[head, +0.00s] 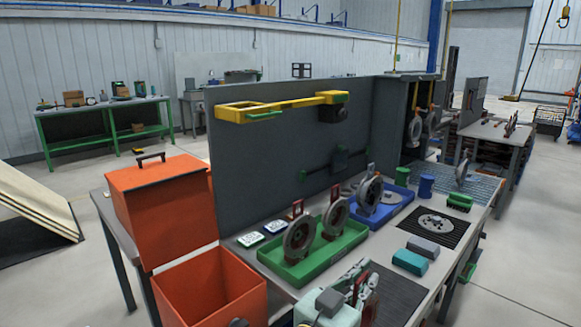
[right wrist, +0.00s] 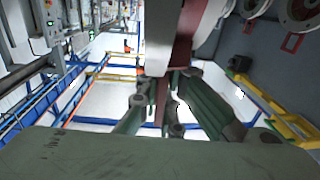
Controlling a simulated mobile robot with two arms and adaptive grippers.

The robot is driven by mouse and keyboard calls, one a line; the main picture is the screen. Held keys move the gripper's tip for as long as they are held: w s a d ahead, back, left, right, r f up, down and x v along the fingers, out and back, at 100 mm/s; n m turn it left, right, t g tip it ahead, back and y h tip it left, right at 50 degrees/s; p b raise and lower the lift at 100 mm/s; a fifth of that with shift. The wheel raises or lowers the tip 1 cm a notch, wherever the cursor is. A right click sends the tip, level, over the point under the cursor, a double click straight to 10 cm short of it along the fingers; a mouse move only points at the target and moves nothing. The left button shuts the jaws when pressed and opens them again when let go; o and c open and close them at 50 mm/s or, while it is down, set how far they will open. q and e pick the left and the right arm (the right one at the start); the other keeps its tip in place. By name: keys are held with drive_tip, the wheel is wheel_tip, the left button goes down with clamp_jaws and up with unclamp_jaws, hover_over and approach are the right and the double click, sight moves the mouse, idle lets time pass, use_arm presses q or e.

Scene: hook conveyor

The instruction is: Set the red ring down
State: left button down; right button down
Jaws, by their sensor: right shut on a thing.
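My right gripper (head: 359,290) is low in the middle of the head view, above the front edge of the workbench. Its fingers are shut on a thin red part, which I take as the red ring (head: 357,283). In the right wrist view, the red ring (right wrist: 184,52) shows as a red strip against a pale grey disc, between the green fingers of my gripper (right wrist: 165,100). The ring's full outline is hidden by the fingers. It appears held upright, but I cannot tell whether it touches the bench. My left gripper is not in view.
Left of the gripper is a green tray (head: 318,262) with grey discs and red tags. Behind it is a blue tray (head: 391,213) with a disc. A dark mat (head: 402,290) lies right of the gripper, beside teal and grey blocks. An orange bin (head: 208,290) stands at left.

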drive_tip(key=s+d+f+n+t+y, duration=0.3)
drive_tip(key=s+d+f+y, duration=0.1)
drive_tip(key=s+d+f, duration=0.4)
drive_tip(key=s+a+f+n+y, duration=0.1)
drive_tip(key=s+n+y, duration=0.1)
drive_tip(key=s+y, duration=0.2)
drive_tip(key=s+a+f+n+t+y, duration=0.1)
drive_tip(key=s+a+f+n+y, duration=0.1)
drive_tip(key=s, duration=0.3)
drive_tip(key=shift+s+n+y, duration=0.25)
drive_tip(key=shift+n+y, duration=0.35)
drive_tip(key=shift+y, duration=0.3)
drive_tip(key=shift+d+f, duration=0.2)
drive_tip(key=shift+s+a, duration=0.1)
